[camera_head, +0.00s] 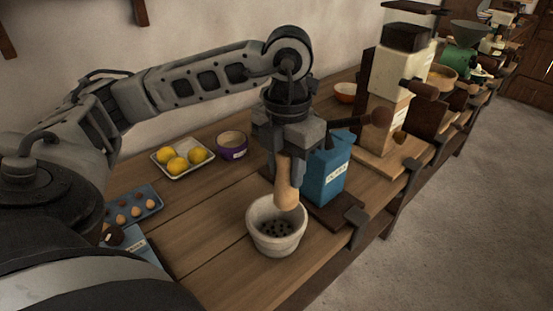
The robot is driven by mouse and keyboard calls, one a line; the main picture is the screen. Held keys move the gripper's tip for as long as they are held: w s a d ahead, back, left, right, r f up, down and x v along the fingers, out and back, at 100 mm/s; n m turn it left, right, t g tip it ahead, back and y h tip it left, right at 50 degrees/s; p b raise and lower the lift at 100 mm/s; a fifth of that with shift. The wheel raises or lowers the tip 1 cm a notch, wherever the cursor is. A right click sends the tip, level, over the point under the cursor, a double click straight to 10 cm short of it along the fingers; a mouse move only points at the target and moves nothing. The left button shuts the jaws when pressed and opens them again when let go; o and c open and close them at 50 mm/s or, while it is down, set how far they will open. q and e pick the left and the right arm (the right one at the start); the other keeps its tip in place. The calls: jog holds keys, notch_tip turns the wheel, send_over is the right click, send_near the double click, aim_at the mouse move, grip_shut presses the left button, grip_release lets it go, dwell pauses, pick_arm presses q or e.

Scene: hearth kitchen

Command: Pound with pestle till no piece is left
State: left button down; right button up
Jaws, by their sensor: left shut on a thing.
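The pestle (287,190) is a light wooden rod with a rounded lower end. My left gripper (289,150) is shut on its upper part and holds it nearly upright. The mortar (276,243) is a pale stone bowl standing near the front edge of the table. Several small dark pieces (274,229) lie in its bottom. The pestle's lower end is at or just above the mortar's back rim; I cannot tell whether it touches. My right gripper is not in view.
A blue carton (327,172) stands close behind the mortar, on the right. A tray with yellow lemons (178,165), a purple tub (232,146) and a blue-grey tray (136,203) are to the left. Mills line the table (203,243) at right. Table left of the mortar is clear.

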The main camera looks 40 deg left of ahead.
aim_at(276, 189)
pick_arm(q)
jog(key=n, duration=0.2)
jog(key=a+n, duration=0.1)
jog(key=shift+s+n, duration=0.2)
jog(key=shift+n, duration=0.2)
jog(key=shift+s+a+r+n+b, duration=0.1)
jog(key=shift+a+n+b, duration=0.05)
jog(key=shift+n, duration=0.4)
jog(key=shift+s+a+n+b, duration=0.1)
jog(key=shift+a+n+b, duration=0.05)
jog(key=shift+n, duration=0.4)
jog(key=shift+f+b, duration=0.7)
jog(key=shift+f, duration=0.25)
notch_tip(276, 189, down, 4)
jog(key=b, duration=0.3)
jog(key=shift+r, duration=0.1)
jog(key=shift+f, duration=0.2)
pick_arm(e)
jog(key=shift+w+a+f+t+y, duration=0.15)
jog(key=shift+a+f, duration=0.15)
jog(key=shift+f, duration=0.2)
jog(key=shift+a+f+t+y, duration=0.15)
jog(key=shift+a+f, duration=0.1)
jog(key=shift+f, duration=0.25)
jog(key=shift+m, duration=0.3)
